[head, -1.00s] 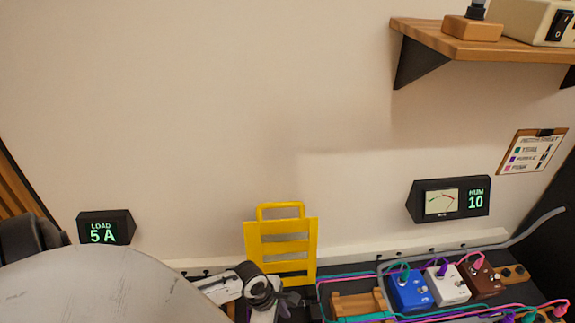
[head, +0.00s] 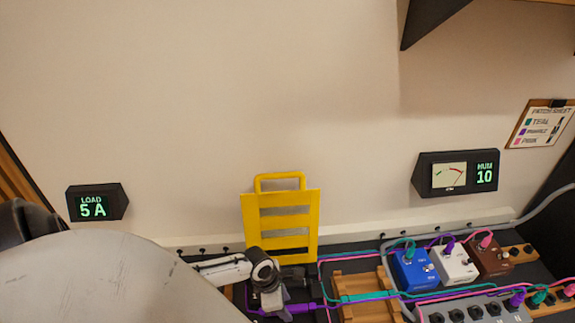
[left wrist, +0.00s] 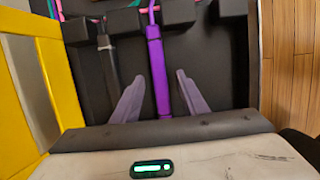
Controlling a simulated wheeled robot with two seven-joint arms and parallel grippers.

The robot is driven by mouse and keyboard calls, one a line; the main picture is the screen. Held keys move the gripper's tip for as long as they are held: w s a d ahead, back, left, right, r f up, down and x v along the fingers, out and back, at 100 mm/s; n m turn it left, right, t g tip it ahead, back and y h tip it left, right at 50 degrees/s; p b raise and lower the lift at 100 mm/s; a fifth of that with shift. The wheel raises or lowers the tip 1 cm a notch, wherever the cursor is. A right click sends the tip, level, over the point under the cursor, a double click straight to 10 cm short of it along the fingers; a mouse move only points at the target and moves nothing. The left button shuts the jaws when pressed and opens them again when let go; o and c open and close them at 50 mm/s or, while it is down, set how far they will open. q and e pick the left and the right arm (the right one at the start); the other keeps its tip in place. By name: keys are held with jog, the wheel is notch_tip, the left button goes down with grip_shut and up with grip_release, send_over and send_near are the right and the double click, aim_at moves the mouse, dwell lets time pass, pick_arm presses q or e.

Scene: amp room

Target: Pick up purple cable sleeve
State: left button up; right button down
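The purple cable sleeve (left wrist: 158,70) is a thick purple tube lying lengthwise on the dark surface in the left wrist view. In the head view a purple stretch (head: 302,308) shows just right of my left gripper (head: 270,298), which hides part of it. In the left wrist view my left gripper (left wrist: 159,78) is open. Its two grey fingers stand one on each side of the sleeve, with a gap on both sides. I cannot tell how far above the sleeve the fingertips are. My right gripper is in neither view.
A yellow slotted frame (head: 281,221) stands upright behind my left gripper. A dark cable with a grey end (left wrist: 107,60) lies left of the sleeve. Blue (head: 415,270), white (head: 453,263) and brown (head: 490,257) pedals with coloured cables stand to the right, near a wooden rack (head: 362,288).

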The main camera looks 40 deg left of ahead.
pick_arm(q)
jog(key=shift+w+f, duration=0.1)
jog(key=shift+f, duration=0.3)
jog(key=shift+d, duration=0.1)
grip_shut()
jog(key=shift+r, duration=0.15)
